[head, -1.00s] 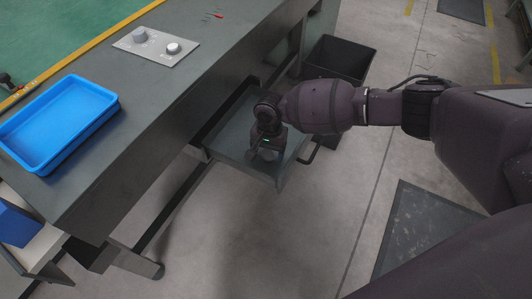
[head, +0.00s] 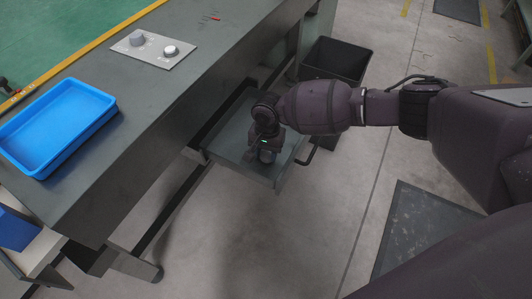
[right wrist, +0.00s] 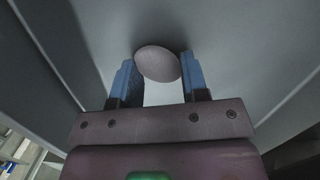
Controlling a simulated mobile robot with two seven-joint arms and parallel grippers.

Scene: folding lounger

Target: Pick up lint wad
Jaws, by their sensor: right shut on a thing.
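The lint wad (right wrist: 157,63) is a pale, rounded lump between the two blue fingertips of my right gripper (right wrist: 160,78) in the right wrist view. The gripper is shut on it, with a finger on each side. In the head view, my right gripper (head: 265,156) points down into the open drawer (head: 232,138) under the workbench. The wad is too hidden by the gripper to make out clearly there. My left gripper is not in view.
The grey workbench (head: 135,105) holds a blue tray (head: 58,122) and a plate with two knobs (head: 153,50). A black bin (head: 340,58) stands behind the drawer. The drawer's walls surround my right gripper. The floor in front is clear.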

